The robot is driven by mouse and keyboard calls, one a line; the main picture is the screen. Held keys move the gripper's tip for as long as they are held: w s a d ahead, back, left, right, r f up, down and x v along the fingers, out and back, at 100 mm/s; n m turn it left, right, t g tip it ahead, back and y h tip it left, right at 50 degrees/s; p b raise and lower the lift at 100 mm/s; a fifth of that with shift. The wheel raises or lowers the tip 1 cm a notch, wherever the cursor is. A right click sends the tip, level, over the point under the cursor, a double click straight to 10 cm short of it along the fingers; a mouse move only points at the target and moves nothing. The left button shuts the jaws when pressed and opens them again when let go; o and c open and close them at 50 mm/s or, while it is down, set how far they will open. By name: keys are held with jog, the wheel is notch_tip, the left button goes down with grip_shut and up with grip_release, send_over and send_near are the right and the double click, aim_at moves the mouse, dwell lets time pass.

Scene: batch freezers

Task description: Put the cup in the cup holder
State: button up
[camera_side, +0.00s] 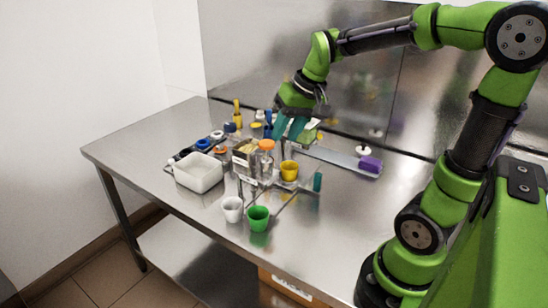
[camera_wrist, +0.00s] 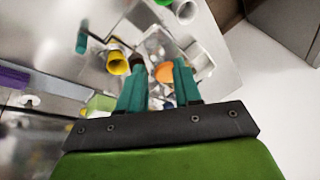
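Three cups show in the side view: a white cup (camera_side: 232,208) and a green cup (camera_side: 258,218) near the table's front edge, and a yellow cup (camera_side: 289,170) farther back. In the wrist view, the yellow cup (camera_wrist: 117,62) is left of the fingers and the white cup (camera_wrist: 187,10) is at the top. Thin metal rods (camera_side: 288,202) run near the cups; I cannot tell whether they are the cup holder. My gripper (camera_side: 289,135) is open, with two teal fingers apart above the crowded back of the table. It also shows in the wrist view (camera_wrist: 158,64), apparently empty.
An orange-capped bottle (camera_side: 266,160) stands mid-table, with its cap (camera_wrist: 166,72) seen between my fingers. A white tub (camera_side: 198,174) is at left. Several small bottles stand behind. A metal tray with a purple block (camera_side: 370,164) lies at right. The table's left end is clear.

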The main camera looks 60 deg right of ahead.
jog(key=s+a+n+t+y, duration=0.1)
jog(key=s+a+n+t, duration=0.1)
jog(key=s+a, duration=0.7)
jog(key=shift+a+r+t, duration=0.45)
jog(key=shift+a+t, duration=0.05)
jog(key=shift+a, duration=0.2)
